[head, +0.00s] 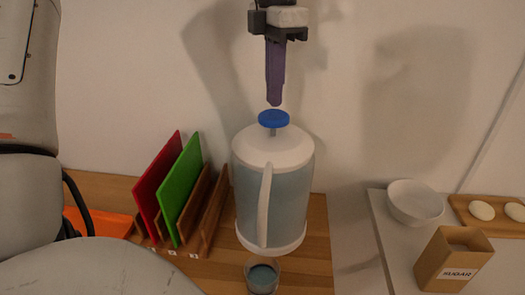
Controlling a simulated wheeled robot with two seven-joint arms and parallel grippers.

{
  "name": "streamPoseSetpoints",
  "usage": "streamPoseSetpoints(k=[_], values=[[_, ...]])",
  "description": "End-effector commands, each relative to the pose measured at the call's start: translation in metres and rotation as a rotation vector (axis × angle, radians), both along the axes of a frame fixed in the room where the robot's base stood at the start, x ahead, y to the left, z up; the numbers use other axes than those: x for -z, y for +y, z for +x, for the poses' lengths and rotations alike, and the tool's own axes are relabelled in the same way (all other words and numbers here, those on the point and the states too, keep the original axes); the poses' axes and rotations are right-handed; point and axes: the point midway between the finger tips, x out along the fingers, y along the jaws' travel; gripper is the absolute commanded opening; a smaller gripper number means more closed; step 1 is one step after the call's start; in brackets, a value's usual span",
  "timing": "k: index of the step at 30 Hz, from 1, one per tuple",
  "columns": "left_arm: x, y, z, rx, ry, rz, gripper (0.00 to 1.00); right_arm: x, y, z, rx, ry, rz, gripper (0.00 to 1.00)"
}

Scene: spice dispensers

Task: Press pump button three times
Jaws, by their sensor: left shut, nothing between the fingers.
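The pump dispenser (290,200) is a pale jug with a white lid and a white handle, standing upright on the wooden counter. Its blue round pump button (273,118) sits on a short stem on top of the lid. My left gripper (274,103) hangs from above with its purple fingers shut and pointing straight down. Its tip is just above the blue button, with a small gap visible between them. A small glass with blue-grey liquid (262,279) stands in front of the dispenser. My right gripper is not in view.
Red (158,185) and green (181,190) boards stand in a wooden rack (207,235) left of the dispenser. On the right counter are a white bowl (415,203), a sugar box (453,258) and a wooden tray with eggs (470,216). A wall is behind the dispenser.

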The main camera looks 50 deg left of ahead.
Motion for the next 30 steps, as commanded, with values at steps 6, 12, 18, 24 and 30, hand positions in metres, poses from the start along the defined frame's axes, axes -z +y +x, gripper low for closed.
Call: streamPoseSetpoints(k=[6, 12, 18, 24, 30], values=[[-0.024, 0.0, 0.0, 0.0, -0.003, 0.001, 0.0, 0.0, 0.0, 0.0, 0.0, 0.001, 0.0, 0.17], [-0.043, 0.0, 0.0, -0.001, -0.001, 0.001, 0.0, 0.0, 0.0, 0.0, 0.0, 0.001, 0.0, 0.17], [-0.051, 0.0, 0.0, 0.001, 0.0, 0.0, 0.0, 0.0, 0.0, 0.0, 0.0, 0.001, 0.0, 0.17], [-0.051, 0.0, 0.0, 0.001, 0.0, 0.0, 0.0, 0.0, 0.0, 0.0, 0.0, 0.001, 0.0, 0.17], [-0.051, 0.0, 0.0, 0.0, 0.0, 0.0, 0.0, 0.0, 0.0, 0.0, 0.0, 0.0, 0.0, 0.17]])
